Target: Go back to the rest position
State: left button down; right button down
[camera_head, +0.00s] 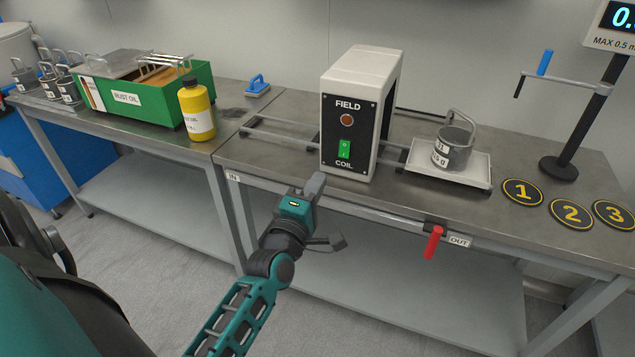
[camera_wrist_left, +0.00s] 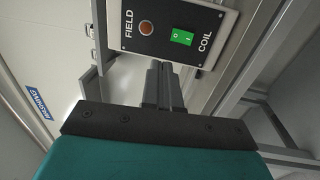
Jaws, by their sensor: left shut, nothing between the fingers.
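My left gripper (camera_head: 316,184) is shut and empty. It is in front of the table edge, just below and to the left of the field coil box (camera_head: 362,115). In the left wrist view its two fingers (camera_wrist_left: 164,82) lie together, pointing at the coil box (camera_wrist_left: 165,30) with its green switch and orange lamp. My right gripper is not in view.
A metal cup (camera_head: 453,150) stands on a white tray (camera_head: 478,172) right of the coil. A red handle (camera_head: 433,242) hangs at the table front. A green rust oil bin (camera_head: 150,105) and yellow bottle (camera_head: 196,110) stand left. A black stand (camera_head: 558,168) is at right.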

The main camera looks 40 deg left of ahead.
pick_arm(q)
jog(key=s+d+f+m+g+h, duration=0.6)
jog(key=s+d+f+m, duration=0.8)
jog(key=m, duration=0.9)
notch_tip(320, 180, down, 3)
jog(key=shift+s+f+g, duration=0.15)
jog(key=shift+s+g, duration=0.95)
jog(key=shift+s, duration=0.15)
